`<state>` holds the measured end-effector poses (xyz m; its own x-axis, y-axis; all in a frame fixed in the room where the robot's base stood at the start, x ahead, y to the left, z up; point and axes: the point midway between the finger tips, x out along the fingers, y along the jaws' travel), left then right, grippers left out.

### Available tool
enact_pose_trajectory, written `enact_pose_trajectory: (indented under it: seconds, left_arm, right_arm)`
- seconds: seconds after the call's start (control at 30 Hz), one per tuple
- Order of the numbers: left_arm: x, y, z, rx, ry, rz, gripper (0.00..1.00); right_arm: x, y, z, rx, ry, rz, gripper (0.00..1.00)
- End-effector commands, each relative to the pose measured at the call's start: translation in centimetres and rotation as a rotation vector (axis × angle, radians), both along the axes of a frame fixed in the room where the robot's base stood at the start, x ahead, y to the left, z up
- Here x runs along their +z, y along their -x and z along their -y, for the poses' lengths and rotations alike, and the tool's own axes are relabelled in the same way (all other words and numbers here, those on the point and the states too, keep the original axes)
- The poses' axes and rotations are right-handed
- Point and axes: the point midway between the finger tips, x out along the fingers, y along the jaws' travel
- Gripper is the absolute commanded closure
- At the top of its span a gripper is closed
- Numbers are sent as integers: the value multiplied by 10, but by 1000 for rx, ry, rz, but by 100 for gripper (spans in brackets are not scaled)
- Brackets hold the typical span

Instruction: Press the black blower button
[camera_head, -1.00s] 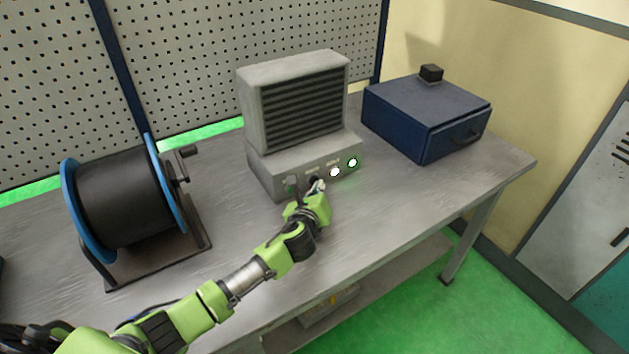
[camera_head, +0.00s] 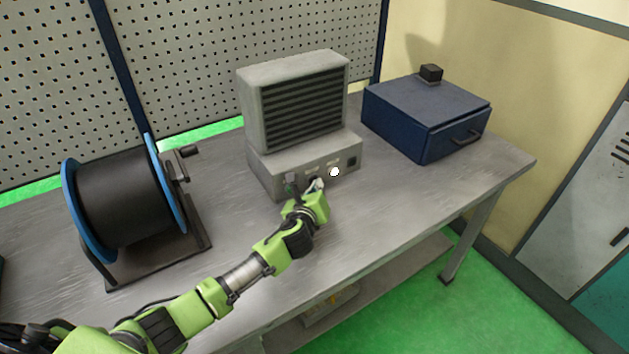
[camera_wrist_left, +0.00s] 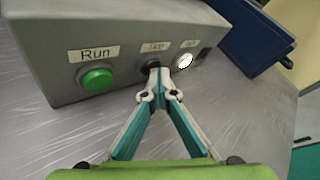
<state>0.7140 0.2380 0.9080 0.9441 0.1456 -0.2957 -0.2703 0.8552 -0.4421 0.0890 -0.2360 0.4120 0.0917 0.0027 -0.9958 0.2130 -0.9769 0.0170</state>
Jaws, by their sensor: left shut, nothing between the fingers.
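The blower (camera_head: 300,105) is a grey louvred box on a grey control base (camera_head: 275,168). In the left wrist view its front (camera_wrist_left: 60,60) carries a green Run button (camera_wrist_left: 97,79). A black button (camera_wrist_left: 151,64) sits to the right of it under a label I cannot read clearly. My left gripper (camera_head: 317,186) is shut and empty at the front of the base. In the left wrist view its fingertips (camera_wrist_left: 158,77) overlap the black button and partly hide it. I cannot tell how far the button is pushed in. My right gripper is not in view.
A white lit button (camera_wrist_left: 183,61) and a dark square indicator (camera_wrist_left: 203,54) lie right of the black button. A cable spool (camera_head: 120,200) stands left and a blue drawer box (camera_head: 420,115) right on the metal table (camera_head: 400,215). The front right tabletop is clear.

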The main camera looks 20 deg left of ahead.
Motion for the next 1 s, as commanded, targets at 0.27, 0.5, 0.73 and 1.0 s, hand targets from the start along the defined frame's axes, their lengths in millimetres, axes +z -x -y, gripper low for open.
enact_pose_trajectory:
  seconds: [0.27,0.5,0.73,1.0]
  left_arm:
    - [2,3,3,3,-2,1,100]
    - [1,10,11,2,-2,1,100]
    - [1,10,11,1,-2,1,100]
    - [1,22,27,-1,1,-2,100]
  right_arm:
    - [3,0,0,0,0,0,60]
    - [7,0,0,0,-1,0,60]
    - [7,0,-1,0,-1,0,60]
    - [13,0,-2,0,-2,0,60]
